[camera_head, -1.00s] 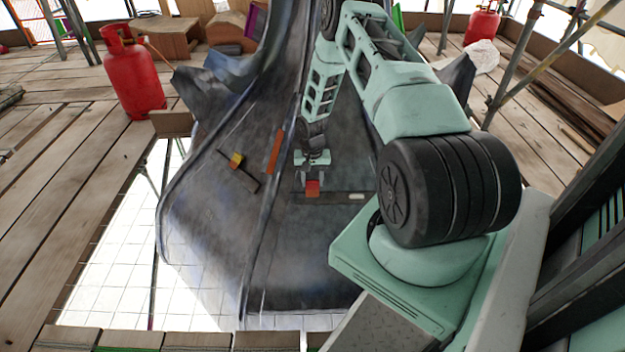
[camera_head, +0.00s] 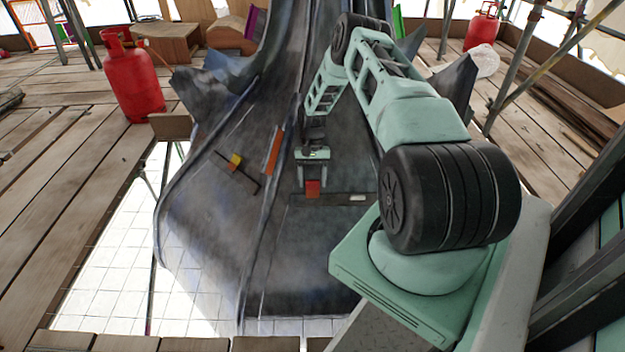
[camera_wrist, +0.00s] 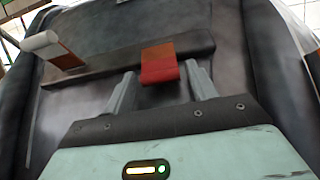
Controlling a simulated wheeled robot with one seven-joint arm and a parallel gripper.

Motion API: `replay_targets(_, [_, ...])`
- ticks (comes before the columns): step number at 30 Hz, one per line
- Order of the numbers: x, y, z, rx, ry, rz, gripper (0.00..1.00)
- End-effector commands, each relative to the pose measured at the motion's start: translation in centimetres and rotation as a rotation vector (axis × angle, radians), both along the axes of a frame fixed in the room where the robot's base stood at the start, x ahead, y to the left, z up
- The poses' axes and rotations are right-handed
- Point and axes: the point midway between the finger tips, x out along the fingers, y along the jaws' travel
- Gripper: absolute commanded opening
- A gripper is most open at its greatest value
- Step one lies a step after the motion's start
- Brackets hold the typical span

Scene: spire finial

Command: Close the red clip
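The red clip (camera_head: 313,187) is a small red block on a dark flat bar (camera_head: 338,200) fixed to the grey metal spire face. In the wrist view the red clip (camera_wrist: 159,64) projects from the bar, an orange-brown upper part above a brighter red lower lip. My gripper (camera_head: 313,180) is at the clip. In the wrist view my gripper (camera_wrist: 164,88) is open, with one finger on each side of the clip's lower end. The left finger lies close to the clip; I cannot tell whether it touches.
A white-ended peg (camera_wrist: 48,44) stands at the bar's other end. A yellow-and-red clip (camera_head: 234,161) sits on a second dark bar to the left, with an orange strip (camera_head: 272,152) between. A red gas cylinder (camera_head: 133,78) stands on the plank deck; a gap opens left of the spire.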

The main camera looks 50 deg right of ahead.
Motion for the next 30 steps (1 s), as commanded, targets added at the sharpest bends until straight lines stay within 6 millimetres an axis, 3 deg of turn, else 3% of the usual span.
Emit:
replay_targets(9, [0.0,0.0,0.1,0.0,0.0,0.0,0.63])
replay_targets(14, [0.4,-0.4,1.5,-0.003,-0.002,-0.001,0.63])
replay_targets(30, [3.3,-3.9,12.6,-0.003,-0.002,-0.001,0.63])
